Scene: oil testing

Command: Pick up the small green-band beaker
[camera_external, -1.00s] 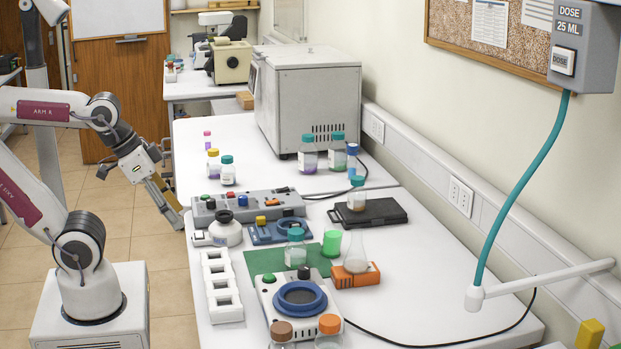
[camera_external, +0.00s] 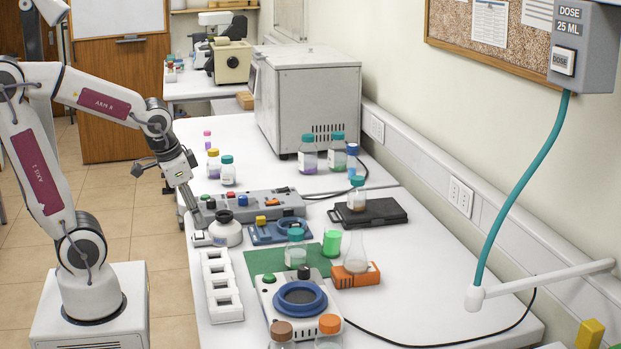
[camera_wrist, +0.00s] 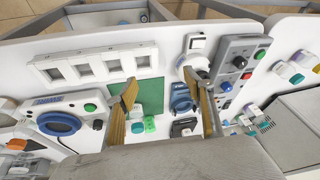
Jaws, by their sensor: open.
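The small green-band beaker (camera_external: 332,243) stands on the white bench at the right edge of the green mat (camera_external: 262,262). It is a little behind the orange block with the conical flask. In the wrist view the beaker (camera_wrist: 149,124) shows as a small bright green thing below the green mat (camera_wrist: 152,95), between my finger pads in the picture. My gripper (camera_external: 202,218) is open and empty, above the left edge of the bench and apart from the beaker. Its spread fingers (camera_wrist: 160,82) show in the wrist view.
A teal-capped bottle (camera_external: 296,252) stands left of the beaker, and a flask (camera_external: 356,255) in an orange block is in front of it. A stirrer (camera_external: 298,318), a white rack (camera_external: 221,285) and a grey control box (camera_external: 250,204) surround the mat.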

